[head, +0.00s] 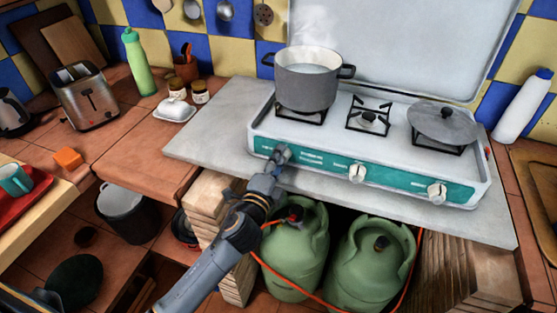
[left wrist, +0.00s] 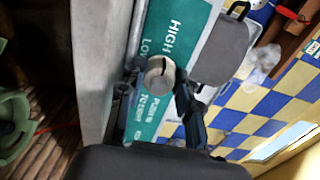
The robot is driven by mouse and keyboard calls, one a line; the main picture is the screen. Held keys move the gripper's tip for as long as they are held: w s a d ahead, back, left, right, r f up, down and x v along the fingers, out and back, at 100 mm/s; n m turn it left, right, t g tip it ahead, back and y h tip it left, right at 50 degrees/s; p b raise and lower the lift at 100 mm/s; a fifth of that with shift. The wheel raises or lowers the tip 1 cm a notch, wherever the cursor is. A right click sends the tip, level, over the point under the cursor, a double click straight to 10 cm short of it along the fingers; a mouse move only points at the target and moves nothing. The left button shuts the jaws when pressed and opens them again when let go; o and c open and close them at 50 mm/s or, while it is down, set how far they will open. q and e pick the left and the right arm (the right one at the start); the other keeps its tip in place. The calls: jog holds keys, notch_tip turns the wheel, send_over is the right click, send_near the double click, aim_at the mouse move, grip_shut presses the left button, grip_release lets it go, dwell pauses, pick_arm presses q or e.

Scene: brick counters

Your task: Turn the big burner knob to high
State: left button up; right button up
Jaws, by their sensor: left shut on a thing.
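The stove (head: 262,140) has a teal front panel with a row of knobs. My left gripper (head: 281,155) is at the leftmost knob, below the burner with the steaming pot, and hides most of it in the head view. In the left wrist view, this round metal knob (left wrist: 160,78) sits between the two dark fingers of my left gripper (left wrist: 158,85), which is shut on it. The words HIGH and LOW show on the panel beside it. The middle knob (head: 357,173) and right knob (head: 437,192) are free. My right gripper is not in view.
Green gas bottles (head: 297,250) with an orange hose stand below the counter. A toaster (head: 86,97) and green bottle (head: 138,65) stand at the left.

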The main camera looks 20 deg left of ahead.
pick_arm(q)
jog(key=o, duration=1.2)
jog(key=shift+c, duration=0.2)
jog(key=shift+f, duration=0.1)
